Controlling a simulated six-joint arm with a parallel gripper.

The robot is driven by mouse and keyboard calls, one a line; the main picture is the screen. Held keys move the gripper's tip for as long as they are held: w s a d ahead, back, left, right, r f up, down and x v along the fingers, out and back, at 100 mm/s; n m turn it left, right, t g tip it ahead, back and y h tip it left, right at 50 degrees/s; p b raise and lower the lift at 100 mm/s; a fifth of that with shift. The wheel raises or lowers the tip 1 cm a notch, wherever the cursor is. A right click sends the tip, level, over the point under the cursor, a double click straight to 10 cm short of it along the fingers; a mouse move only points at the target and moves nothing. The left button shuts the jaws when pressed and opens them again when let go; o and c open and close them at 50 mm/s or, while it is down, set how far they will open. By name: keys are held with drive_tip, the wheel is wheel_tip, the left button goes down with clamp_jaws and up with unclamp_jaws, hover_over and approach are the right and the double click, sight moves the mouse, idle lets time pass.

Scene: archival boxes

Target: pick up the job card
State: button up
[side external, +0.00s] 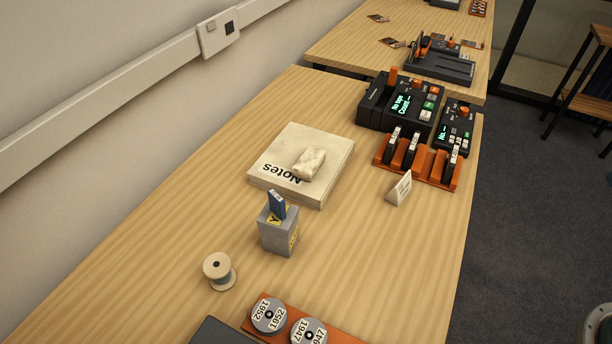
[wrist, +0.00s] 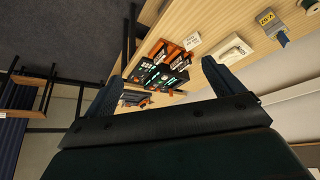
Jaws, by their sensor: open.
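A small white folded card (side external: 399,189) with dark print, which looks like the job card, stands on the wooden table in front of the orange rack. Its print is too small to read. It also shows in the wrist view (wrist: 192,41), upper middle. My gripper (wrist: 168,78) is in the wrist view only, its two dark fingers spread wide and empty. The card is well beyond the fingers, with nothing touching it.
A box marked Notes (side external: 332,186) with a cream lump (side external: 309,163) on it lies left of the card. The orange rack (side external: 433,175) and black devices (side external: 405,103) stand behind. A grey block (side external: 278,238), spool (side external: 219,271) and orange tray (side external: 345,336) are nearer. Bare table lies between.

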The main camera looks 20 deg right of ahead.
drive_tip(key=n+g+y, duration=0.2)
drive_tip(key=n, duration=0.4)
hover_over(404, 179)
drive_tip(key=s+d, duration=0.3)
drive_tip(key=s, duration=0.2)
wheel_tip(404, 179, down, 17)
drive_tip(key=shift+w+a, duration=0.2)
drive_tip(key=shift+f, duration=0.15)
drive_tip(key=shift+x, duration=4.25)
drive_tip(key=shift+w+a, duration=0.1)
drive_tip(key=shift+a, duration=0.05)
drive_tip(key=shift+x, duration=2.55)
